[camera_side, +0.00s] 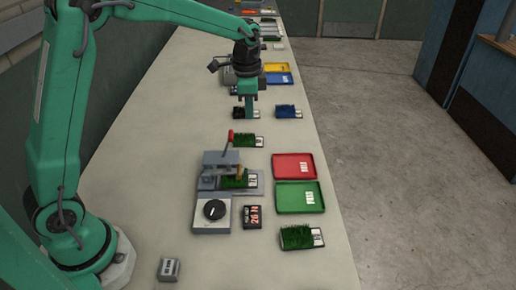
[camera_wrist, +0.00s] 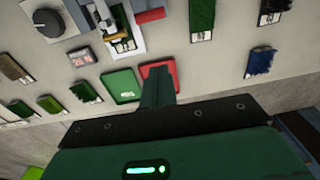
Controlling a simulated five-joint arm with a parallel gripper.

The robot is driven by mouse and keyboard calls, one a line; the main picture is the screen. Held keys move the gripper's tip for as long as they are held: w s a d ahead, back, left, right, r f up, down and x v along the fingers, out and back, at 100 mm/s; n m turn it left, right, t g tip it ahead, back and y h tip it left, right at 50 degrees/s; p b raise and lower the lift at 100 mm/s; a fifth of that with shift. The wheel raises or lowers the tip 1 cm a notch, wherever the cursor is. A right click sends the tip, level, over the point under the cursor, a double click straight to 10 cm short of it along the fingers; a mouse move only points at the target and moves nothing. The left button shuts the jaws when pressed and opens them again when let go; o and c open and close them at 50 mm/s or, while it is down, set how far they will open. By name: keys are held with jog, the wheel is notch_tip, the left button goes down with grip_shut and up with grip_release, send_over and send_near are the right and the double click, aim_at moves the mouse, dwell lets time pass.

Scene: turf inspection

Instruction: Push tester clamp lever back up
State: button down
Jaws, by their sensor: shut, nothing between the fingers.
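The tester (camera_side: 213,180) is a grey device on the bench with a dial box in front. Its clamp lever (camera_side: 229,142) has a red handle and sticks up from the tester's far side, leaning a little; its exact angle is hard to tell. A green turf sample (camera_side: 236,182) with a white label lies in the tester. In the wrist view, the tester (camera_wrist: 112,18) and red handle (camera_wrist: 151,15) are at the top. My gripper (camera_side: 249,114) is shut and empty, beyond the lever and apart from it. Its fingers also show in the wrist view (camera_wrist: 158,88).
A red tray (camera_side: 293,157) and a green tray (camera_side: 286,206) lie right of the tester. A 26 N display (camera_side: 252,216) and a turf sample (camera_side: 297,237) are nearer. Other samples (camera_side: 248,140), (camera_side: 288,112) lie around my gripper. Yellow and blue trays stand farther back.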

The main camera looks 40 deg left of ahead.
aim_at(227, 147)
notch_tip(227, 147, down, 7)
jog(key=s+a, duration=0.2)
jog(key=shift+s+a, duration=0.2)
dwell(0.5)
